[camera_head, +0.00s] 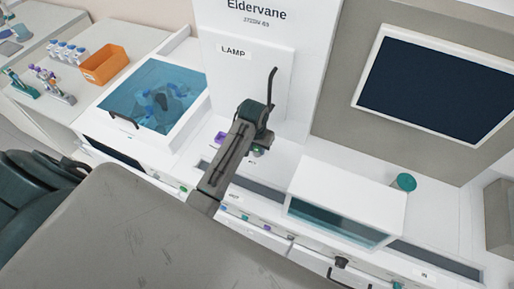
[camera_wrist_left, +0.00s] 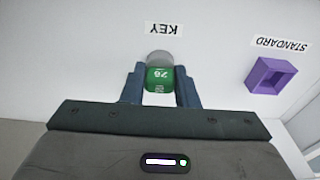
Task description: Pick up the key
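The green key (camera_wrist_left: 159,80), with a number on its face, stands at a round grey fitting (camera_wrist_left: 158,57) below the KEY label in the left wrist view. My left gripper (camera_wrist_left: 160,72) has one blue finger on each side of the key, very close to it. I cannot tell whether the fingers touch it. In the head view my left gripper (camera_head: 259,143) is low over the white counter in front of the LAMP panel, and a bit of green shows under it. My right gripper is not in view.
A purple square holder (camera_wrist_left: 271,75) labelled STANDARD is beside the key. A white box (camera_head: 347,195) with a glass front stands right of my arm, with a teal round item (camera_head: 404,182) behind it. A blue-topped tray (camera_head: 153,96) and an orange bin (camera_head: 104,64) are left.

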